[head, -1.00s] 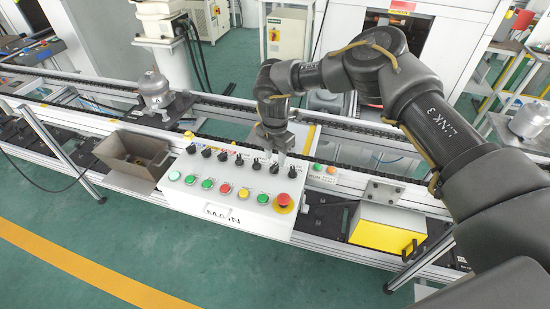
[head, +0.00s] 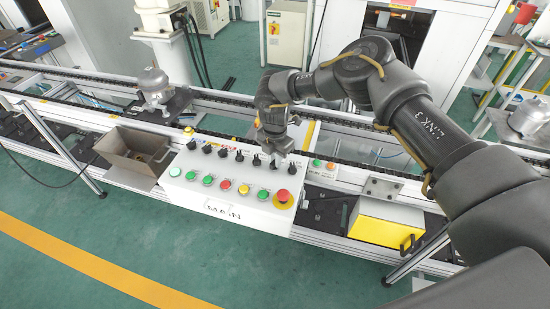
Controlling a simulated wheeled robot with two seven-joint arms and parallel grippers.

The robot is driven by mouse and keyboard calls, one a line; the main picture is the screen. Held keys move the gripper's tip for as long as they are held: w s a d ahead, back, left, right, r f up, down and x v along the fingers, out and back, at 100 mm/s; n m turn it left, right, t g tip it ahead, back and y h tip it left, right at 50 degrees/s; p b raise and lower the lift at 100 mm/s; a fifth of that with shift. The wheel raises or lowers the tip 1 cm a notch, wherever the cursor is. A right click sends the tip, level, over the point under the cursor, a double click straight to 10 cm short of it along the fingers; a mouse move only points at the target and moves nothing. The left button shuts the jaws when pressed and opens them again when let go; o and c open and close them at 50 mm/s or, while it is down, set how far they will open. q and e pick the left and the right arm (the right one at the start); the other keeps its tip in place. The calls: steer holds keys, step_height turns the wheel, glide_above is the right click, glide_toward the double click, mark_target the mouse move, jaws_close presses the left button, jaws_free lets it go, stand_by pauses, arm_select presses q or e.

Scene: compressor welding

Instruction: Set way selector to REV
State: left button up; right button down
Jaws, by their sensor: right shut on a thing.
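The white control panel (head: 240,217) stands in the middle with a row of black selector knobs along its upper part. My right gripper (head: 276,159) is shut at the second selector knob from the right (head: 273,165), from above. Its fingers partly cover that knob, and its pointing direction and label are too small to read. The rightmost selector knob (head: 292,168) is beside the gripper and free. Which knob is the way selector cannot be told from the lettering. My left gripper is not in view.
A red emergency button (head: 283,196) and several coloured buttons line the panel's lower row. A small box with green and orange buttons (head: 323,164) is to the right. An open metal bin (head: 125,152) is at left, a yellow-fronted box (head: 378,231) at right. Conveyor rails run behind.

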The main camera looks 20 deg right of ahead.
steer(key=shift+n+b, duration=0.3)
steer(key=shift+b, duration=0.1)
steer(key=n+b, duration=0.3)
steer(key=shift+w+f, duration=0.15)
steer(key=n+b, duration=0.2)
steer(key=n, duration=0.1)
steer(key=shift+a, duration=0.1)
steer(key=shift+r+n+b, duration=0.25)
steer(key=shift+n+b, duration=0.4)
steer(key=shift+n, duration=0.55)
steer(key=c, duration=1.4)
jaws_free()
